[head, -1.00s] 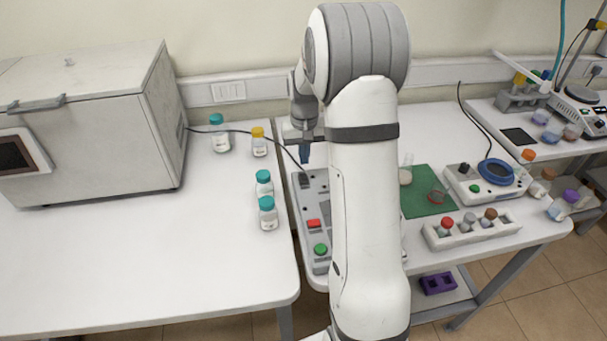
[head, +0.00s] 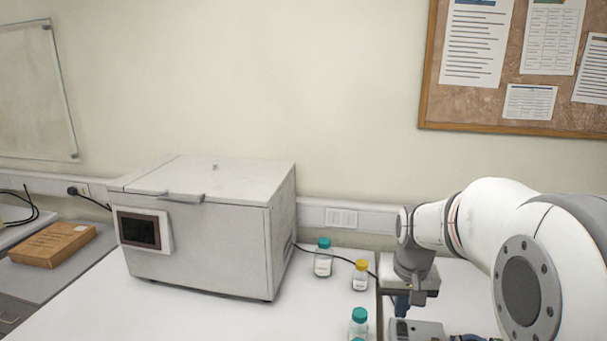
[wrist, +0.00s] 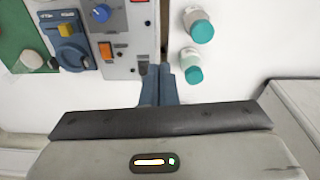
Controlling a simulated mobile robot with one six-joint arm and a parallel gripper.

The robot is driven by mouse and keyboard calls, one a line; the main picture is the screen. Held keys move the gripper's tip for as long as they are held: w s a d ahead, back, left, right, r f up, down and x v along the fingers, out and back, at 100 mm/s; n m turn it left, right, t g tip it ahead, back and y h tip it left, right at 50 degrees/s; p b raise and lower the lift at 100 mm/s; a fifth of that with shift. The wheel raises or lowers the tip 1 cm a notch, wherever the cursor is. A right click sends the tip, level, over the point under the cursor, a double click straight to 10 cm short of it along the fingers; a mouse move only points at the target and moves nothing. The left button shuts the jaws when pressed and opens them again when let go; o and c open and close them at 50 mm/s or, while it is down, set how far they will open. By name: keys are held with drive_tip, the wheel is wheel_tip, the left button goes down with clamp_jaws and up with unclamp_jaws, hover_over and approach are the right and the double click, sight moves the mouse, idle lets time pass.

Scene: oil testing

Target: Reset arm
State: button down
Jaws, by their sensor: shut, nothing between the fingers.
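My gripper (head: 402,308) is at the lower right of the head view, hanging down from my arm above the bench. In the wrist view its blue fingers (wrist: 160,72) are together with nothing between them. The fingertips point toward the gap between a grey control panel (wrist: 123,40) and two teal-capped bottles (wrist: 200,31). Whether the fingertips are touching anything cannot be told. My arm reaches in from the right edge of the head view, bent, and covers the bench behind it.
A grey lidded machine (head: 195,235) stands on the white bench. A teal-capped bottle (head: 323,262) and a yellow-capped bottle (head: 360,280) stand between it and my gripper. A brown box (head: 53,245) lies far left. The bench before the machine is clear.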

drive_tip(key=s+a+r+t, duration=0.1)
drive_tip(key=s+a, duration=0.1)
drive_tip(key=s, duration=0.7)
drive_tip(key=s+a+r+n+t, duration=0.1)
drive_tip(key=s+a, duration=0.2)
drive_tip(key=s, duration=0.5)
drive_tip(key=shift+s+a+r+b, duration=0.15)
drive_tip(key=shift+s+a+b, duration=0.1)
drive_tip(key=shift+s+b, duration=0.15)
drive_tip(key=c, duration=2.1)
unclamp_jaws()
